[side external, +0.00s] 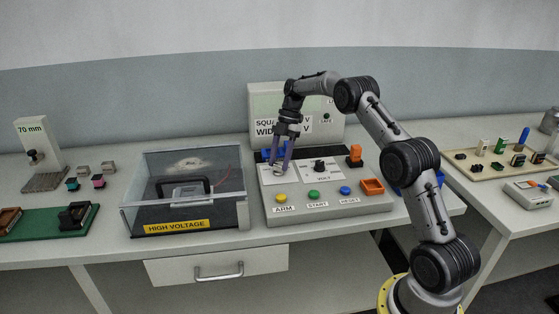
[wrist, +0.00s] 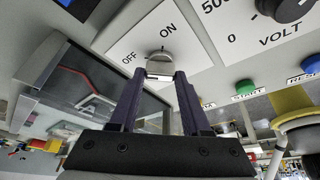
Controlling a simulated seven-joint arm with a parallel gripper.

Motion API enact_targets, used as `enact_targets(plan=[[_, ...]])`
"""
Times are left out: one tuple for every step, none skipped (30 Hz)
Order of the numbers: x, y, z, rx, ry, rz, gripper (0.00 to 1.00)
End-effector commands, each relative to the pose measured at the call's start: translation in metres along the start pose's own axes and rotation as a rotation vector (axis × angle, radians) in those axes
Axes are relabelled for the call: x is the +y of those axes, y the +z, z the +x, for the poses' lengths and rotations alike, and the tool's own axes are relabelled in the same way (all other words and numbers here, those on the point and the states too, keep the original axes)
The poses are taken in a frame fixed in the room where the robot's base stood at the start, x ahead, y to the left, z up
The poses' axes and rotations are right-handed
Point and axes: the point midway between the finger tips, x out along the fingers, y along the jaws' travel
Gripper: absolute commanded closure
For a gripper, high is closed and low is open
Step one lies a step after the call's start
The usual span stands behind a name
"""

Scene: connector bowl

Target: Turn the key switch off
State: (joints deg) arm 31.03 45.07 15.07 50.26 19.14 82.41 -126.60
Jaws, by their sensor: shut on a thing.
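The key switch (wrist: 161,57) is a small silver round piece on a white plate (wrist: 118,38) marked OFF and ON. In the wrist view, ON is printed just above it and OFF to its left. In the side view, the plate (side external: 268,178) lies at the left of the sloped grey console. My gripper (wrist: 162,75) points down at the plate, its purple fingers shut on the key at the switch; it also shows in the side view (side external: 279,165). The fingertips hide part of the key, so I cannot tell its exact angle.
The VOLT knob (side external: 319,166) is right of the switch, with an orange lever (side external: 355,154) beyond it. Yellow ARM (side external: 281,198), green START (side external: 314,194) and blue RESET (side external: 345,190) buttons line the console front. A clear HIGH VOLTAGE box (side external: 180,225) stands close left.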

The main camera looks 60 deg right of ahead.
Motion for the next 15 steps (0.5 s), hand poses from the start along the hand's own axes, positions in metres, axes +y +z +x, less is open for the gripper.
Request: enact_targets(plan=[[0.0001,0.0002,-0.0008,-0.002,0.001,-0.003,1.00],[0.0001,0.0002,-0.0008,-0.002,0.001,-0.003,0.49],[0.0001,0.0002,-0.0008,-0.002,0.001,-0.003,0.42],[0.0001,0.0001,-0.0007,-0.002,0.001,-0.002,0.36],[0.0001,0.0001,-0.0007,-0.002,0.001,-0.002,0.31],[0.0001,0.0001,-0.0006,-0.002,0.001,-0.002,0.24],[0.0001,0.0001,-0.0006,-0.002,0.001,-0.002,0.22],[0.0001,0.0001,-0.0005,-0.001,0.001,-0.001,0.22],[0.0001,0.0001,-0.0004,-0.001,0.001,-0.001,0.22],[0.0001,0.0001,-0.0004,-0.001,0.001,-0.001,0.22],[0.0001,0.0000,-0.0003,-0.001,0.001,-0.001,0.22],[0.0001,0.0000,-0.0003,-0.001,0.001,-0.001,0.22],[0.0001,0.0000,-0.0002,-0.001,0.001,-0.001,0.22],[0.0001,0.0000,-0.0003,-0.001,0.001,-0.001,0.22],[0.0001,0.0001,-0.0008,-0.001,0.001,0.000,0.22]])
